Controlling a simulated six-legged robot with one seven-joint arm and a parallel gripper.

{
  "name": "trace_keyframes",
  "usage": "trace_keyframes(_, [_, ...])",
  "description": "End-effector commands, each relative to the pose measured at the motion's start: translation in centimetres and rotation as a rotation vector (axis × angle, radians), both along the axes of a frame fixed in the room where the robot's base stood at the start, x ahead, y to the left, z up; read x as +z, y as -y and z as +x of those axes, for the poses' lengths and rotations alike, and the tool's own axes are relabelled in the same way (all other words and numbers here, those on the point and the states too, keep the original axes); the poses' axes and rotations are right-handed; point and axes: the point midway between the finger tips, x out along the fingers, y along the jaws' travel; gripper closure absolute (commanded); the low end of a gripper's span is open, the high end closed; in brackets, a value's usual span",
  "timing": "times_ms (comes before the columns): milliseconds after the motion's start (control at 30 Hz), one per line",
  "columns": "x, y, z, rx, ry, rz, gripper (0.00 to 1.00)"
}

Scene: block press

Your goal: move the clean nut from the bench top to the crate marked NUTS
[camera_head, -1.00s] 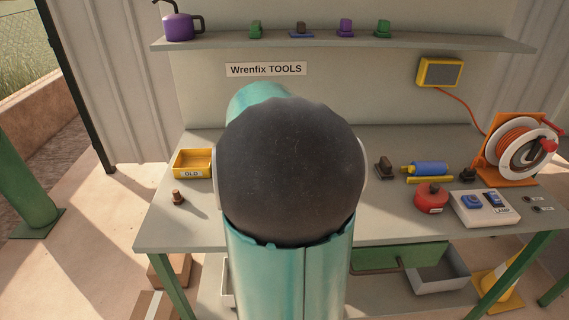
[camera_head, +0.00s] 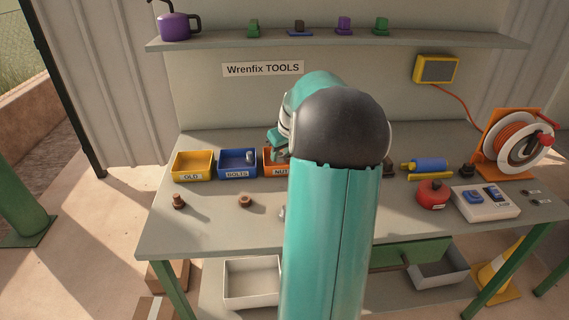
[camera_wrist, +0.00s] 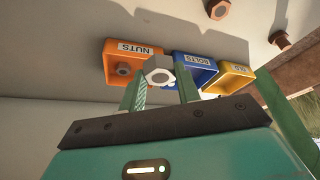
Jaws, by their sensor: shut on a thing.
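A clean silver nut (camera_wrist: 159,71) is between the green fingertips of my gripper (camera_wrist: 161,80) in the wrist view. My gripper is shut on it and holds it in front of the orange crate marked NUTS (camera_wrist: 109,62), near its edge beside the blue crate. A greyish nut (camera_wrist: 123,69) lies inside the orange crate. In the head view my arm hides most of the orange crate (camera_head: 268,153), and my gripper (camera_head: 277,143) shows only partly, above it. The held nut cannot be made out there.
The blue BOLTS crate (camera_head: 224,167) and yellow OLD crate (camera_head: 178,170) stand left of the orange one. A rusty bolt (camera_head: 178,202) and rusty nut (camera_head: 245,201) lie in front. A red tin (camera_head: 432,195) and switch box (camera_head: 485,202) are at right. A shelf (camera_head: 400,42) runs above.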

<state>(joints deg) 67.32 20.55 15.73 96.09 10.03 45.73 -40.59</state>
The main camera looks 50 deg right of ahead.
Motion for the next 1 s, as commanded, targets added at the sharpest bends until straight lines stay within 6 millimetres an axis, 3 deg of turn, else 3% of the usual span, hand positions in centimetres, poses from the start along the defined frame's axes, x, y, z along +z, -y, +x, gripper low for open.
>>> trace_keyframes(433, [-4.1, 6.1, 6.3, 0.004, 0.000, 0.003, 0.96])
trace_keyframes(600, [-7.3, 8.0, 8.0, 0.001, 0.000, 0.003, 0.96])
trace_keyframes(1000, [-11.0, 9.6, 9.3, 0.000, -0.002, 0.004, 0.96])
